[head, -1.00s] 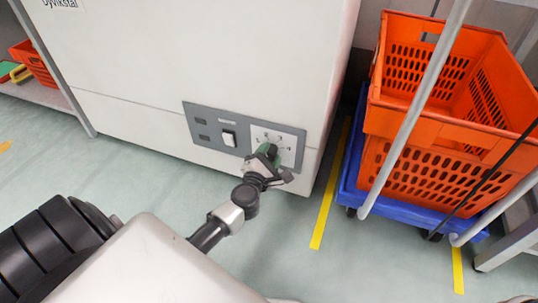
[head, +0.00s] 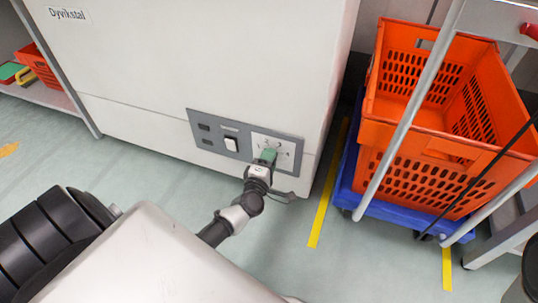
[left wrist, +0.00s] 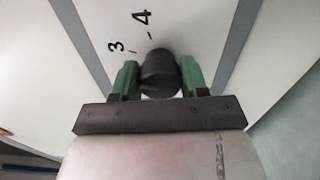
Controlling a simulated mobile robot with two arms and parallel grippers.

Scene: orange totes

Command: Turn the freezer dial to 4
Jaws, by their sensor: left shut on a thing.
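The freezer (head: 200,65) is a big white cabinet with a grey control panel (head: 214,146) low on its front. A white dial plate (head: 291,147) is at the panel's right end. My left gripper (head: 267,155) is at this plate, with its green fingers close to the surface. In the left wrist view, the black dial (left wrist: 160,72) sits between the two green fingers, and my left gripper (left wrist: 155,78) is shut on it. The numbers 3 and 4 show on the plate above the dial. The dial's pointer mark is not clear. My right gripper is not in view.
Orange crates (head: 430,140) stand on a blue dolly (head: 350,200) right of the freezer, behind a grey metal rail (head: 410,115). The floor before the freezer is clear, with yellow tape (head: 320,215).

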